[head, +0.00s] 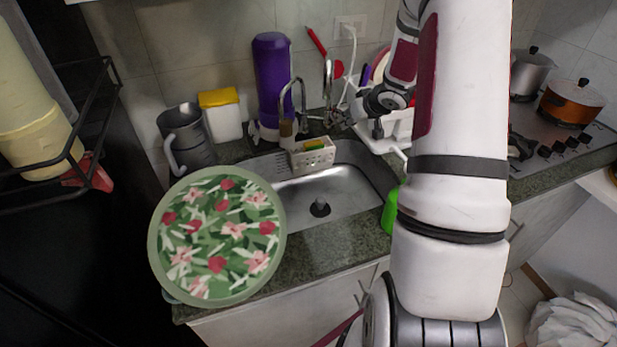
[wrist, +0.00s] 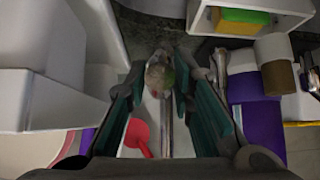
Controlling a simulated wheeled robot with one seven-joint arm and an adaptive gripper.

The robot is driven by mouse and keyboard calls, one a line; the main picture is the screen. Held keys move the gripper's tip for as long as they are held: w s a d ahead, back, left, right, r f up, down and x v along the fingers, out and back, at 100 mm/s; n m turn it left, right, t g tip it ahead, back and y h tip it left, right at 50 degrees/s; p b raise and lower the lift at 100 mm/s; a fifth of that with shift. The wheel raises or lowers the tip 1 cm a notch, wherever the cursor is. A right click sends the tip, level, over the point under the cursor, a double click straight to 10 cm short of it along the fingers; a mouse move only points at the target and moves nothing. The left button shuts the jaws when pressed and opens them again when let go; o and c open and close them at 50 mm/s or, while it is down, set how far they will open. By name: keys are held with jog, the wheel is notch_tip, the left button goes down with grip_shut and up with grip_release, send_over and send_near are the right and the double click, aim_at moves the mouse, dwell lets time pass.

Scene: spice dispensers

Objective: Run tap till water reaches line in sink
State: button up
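The metal sink (head: 345,190) is set in the counter, with a dark drain piece (head: 320,208) on its floor. No water or marked line can be made out in it. A curved chrome tap (head: 286,92) rises behind the sink. My gripper (head: 340,118) is at the sink's back edge, just right of the tap's spout. In the wrist view my gripper (wrist: 160,92) has its two dark green fingers apart. A rounded, shiny metal piece (wrist: 159,72), which looks like part of the tap, lies between them. I cannot tell whether the fingers touch it.
A sponge holder (head: 312,157) stands at the sink's back edge. A purple bottle (head: 272,75) is behind, left of the tap. A white dish rack (head: 385,130) stands right. A floral plate (head: 222,240) covers the counter's left front. A green object (head: 389,212) is by the sink's right edge.

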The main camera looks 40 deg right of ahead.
jog(key=shift+r+p, duration=0.2)
jog(key=shift+p, duration=0.1)
jog(key=shift+w+r+p, duration=0.15)
jog(key=shift+r+p, duration=0.35)
jog(key=shift+p, duration=0.15)
jog(key=shift+w+r+p, duration=0.1)
jog(key=shift+r+p, duration=0.25)
jog(key=shift+p, duration=0.15)
jog(key=shift+w+d+r+p, duration=0.1)
jog(key=shift+w+r+p, duration=0.1)
jog(key=shift+r+p, duration=0.35)
jog(key=shift+w+d+r+p, duration=0.1)
jog(key=shift+w+r+p, duration=0.15)
jog(key=shift+p, duration=0.5)
jog(key=shift+s, duration=0.1)
dwell(5.2)
